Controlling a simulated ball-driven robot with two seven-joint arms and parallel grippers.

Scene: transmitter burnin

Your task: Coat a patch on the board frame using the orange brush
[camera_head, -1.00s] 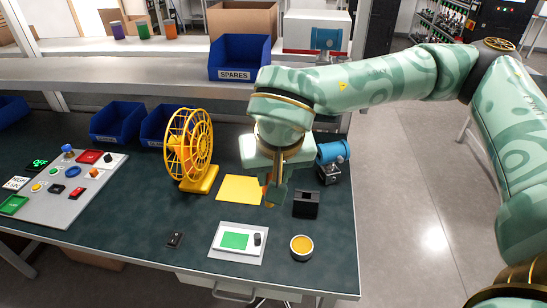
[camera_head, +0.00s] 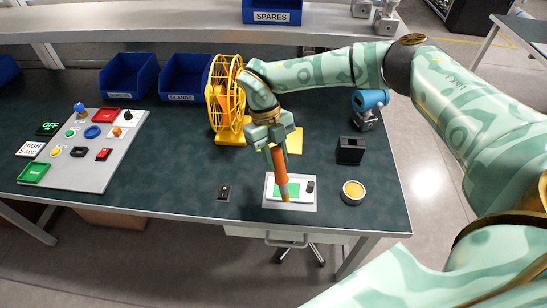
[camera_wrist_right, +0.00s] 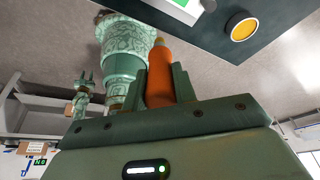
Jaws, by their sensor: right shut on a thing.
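The orange brush (camera_head: 280,165) is in my right gripper (camera_head: 271,139), which is shut on it. Its handle points down, slightly tilted, and the bristle tip is at the front edge of the board's green area. I cannot tell if the tip touches. The board frame (camera_head: 307,207) is a pale rectangle with a green area (camera_head: 293,190) and a dark knob (camera_head: 310,186), near the table's front edge. The right wrist view shows the brush handle (camera_wrist_right: 160,78) between the fingers. My left gripper (camera_wrist_right: 83,78) shows small there, its fingers apart. The brush partly hides the frame.
A round pot of yellow-orange content (camera_head: 353,191) stands right of the frame. A black holder (camera_head: 350,150) and a blue device (camera_head: 368,100) are behind it. A small black switch (camera_head: 224,192) lies left, a yellow wheel (camera_head: 226,98) stands behind, and a button panel (camera_head: 84,150) is further left.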

